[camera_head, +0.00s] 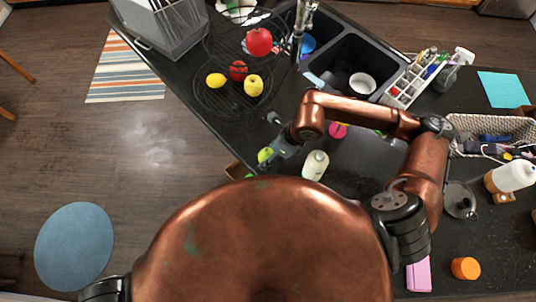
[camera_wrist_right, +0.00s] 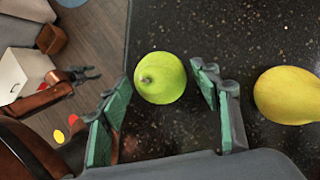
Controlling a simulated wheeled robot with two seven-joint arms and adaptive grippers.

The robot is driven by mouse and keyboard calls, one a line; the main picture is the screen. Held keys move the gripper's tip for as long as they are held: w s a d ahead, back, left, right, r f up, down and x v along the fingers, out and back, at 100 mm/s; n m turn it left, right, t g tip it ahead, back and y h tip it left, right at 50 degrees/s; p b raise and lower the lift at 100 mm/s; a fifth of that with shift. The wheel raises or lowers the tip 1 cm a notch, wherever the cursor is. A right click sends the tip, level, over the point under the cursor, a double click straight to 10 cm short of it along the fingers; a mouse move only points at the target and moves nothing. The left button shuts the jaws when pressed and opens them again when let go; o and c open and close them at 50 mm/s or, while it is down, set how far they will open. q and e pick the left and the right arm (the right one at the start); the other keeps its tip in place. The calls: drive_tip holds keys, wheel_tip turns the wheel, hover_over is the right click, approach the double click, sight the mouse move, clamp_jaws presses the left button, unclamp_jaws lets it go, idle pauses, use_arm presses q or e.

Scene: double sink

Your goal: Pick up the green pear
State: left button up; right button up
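The green pear (camera_wrist_right: 160,78) lies on the dark counter in the right wrist view, at the mouth of my right gripper (camera_wrist_right: 161,74). The two green-padded fingers are apart, one on each side, with a gap between the pear and the right finger. In the head view the pear (camera_head: 265,155) shows beside my right gripper (camera_head: 274,149) near the counter's edge, partly covered. My left gripper (camera_wrist_right: 88,73) shows small at the left of the wrist view, over the floor, its fingers apart and empty.
A yellow fruit (camera_wrist_right: 288,95) lies right of the right finger. A white bottle (camera_head: 315,165) stands near the right gripper. A wire basket (camera_head: 228,100) with fruit stands farther back, beside the sink (camera_head: 345,50). The counter drops to the floor left of the pear.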

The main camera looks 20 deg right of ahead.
drive_tip(key=c, duration=1.1)
drive_tip(key=shift+o, duration=0.2)
